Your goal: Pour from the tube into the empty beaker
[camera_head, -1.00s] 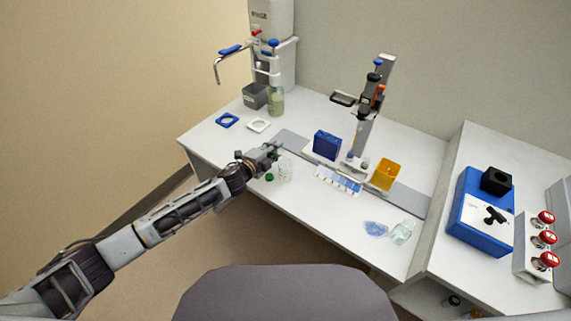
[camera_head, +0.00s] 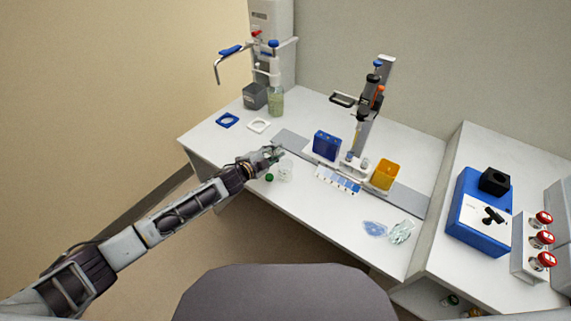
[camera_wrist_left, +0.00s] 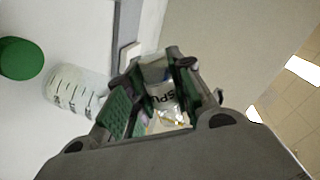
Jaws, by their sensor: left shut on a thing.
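The clear beaker (camera_head: 286,172) stands near the left front part of the bench, with dark markings on its wall in the left wrist view (camera_wrist_left: 76,92). It looks clear, with no coloured contents. My left gripper (camera_head: 273,154) is just behind and above the beaker, to its left. In the left wrist view it is shut on the tube (camera_wrist_left: 163,96), a clear tube with dark lettering. Some yellowish content shows low in the tube. The fingers hide much of it, and its tilt is hard to tell. My right gripper is not in view.
A green cap (camera_head: 269,178) lies left of the beaker. A blue rack (camera_head: 326,145), an orange bin (camera_head: 386,174) and blue-white cards (camera_head: 338,180) are to the right. A bottle with greenish liquid (camera_head: 276,102) stands behind. The bench front between beaker and clear bags (camera_head: 402,232) is free.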

